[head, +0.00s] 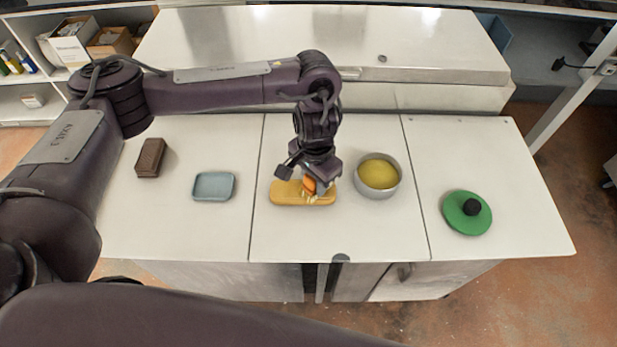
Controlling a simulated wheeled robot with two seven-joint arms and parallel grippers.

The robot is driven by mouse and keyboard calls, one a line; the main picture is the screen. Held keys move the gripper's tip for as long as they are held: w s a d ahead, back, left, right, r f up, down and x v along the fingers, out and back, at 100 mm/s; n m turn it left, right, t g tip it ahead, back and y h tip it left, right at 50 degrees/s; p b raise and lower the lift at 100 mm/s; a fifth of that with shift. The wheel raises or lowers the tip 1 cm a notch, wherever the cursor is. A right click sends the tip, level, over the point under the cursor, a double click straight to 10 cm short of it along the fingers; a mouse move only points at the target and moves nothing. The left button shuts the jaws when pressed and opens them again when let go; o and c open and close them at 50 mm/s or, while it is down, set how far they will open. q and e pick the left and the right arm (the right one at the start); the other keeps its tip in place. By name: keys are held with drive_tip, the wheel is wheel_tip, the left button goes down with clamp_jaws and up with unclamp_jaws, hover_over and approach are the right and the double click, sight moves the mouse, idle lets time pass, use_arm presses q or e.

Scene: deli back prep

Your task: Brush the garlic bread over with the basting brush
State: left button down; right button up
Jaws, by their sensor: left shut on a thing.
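The garlic bread (288,197) is a yellow-brown oblong piece lying on the middle section of the white counter. My left gripper (308,178) is directly over it, shut on the basting brush (310,186), of which an orange part and pale bristles show. The bristles are at the bread's top, right of its middle; whether they touch it I cannot tell. The gripper hides much of the brush. A grey pot (377,192) with yellow contents stands just right of the bread. My right gripper is not in view.
A blue-grey tray (214,198) and a dark brown block (150,157) lie on the left section. A green lid (460,222) with a black knob lies on the right. A raised steel cover (340,45) runs behind. The counter's front strip is clear.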

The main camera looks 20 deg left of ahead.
use_arm(q)
drive_tip(key=shift+d, duration=0.1)
drive_tip(key=shift+w+d, duration=0.15)
drive_tip(key=shift+d, duration=0.45)
drive_tip(key=shift+w+d+p, duration=0.1)
drive_tip(key=shift+w+d, duration=0.1)
drive_tip(key=shift+d, duration=0.5)
drive_tip(key=shift+w+d+p, duration=0.15)
drive_tip(key=shift+w+d, duration=0.05)
drive_tip(key=shift+d, duration=0.45)
drive_tip(key=shift+w+d+p, duration=0.1)
drive_tip(key=shift+w+d, duration=0.1)
drive_tip(key=shift+d, duration=0.5)
drive_tip(key=shift+s+a+r+p, duration=0.1)
drive_tip(key=shift+s+a+p, duration=0.1)
drive_tip(key=shift+a+p, duration=0.55)
drive_tip(key=shift+s+a+p, duration=0.3)
drive_tip(key=shift+a+p, duration=0.1)
drive_tip(key=shift+a, duration=0.65)
drive_tip(key=shift+s+a+p, duration=0.25)
drive_tip(key=shift+a+p, duration=0.1)
drive_tip(key=shift+a, duration=0.7)
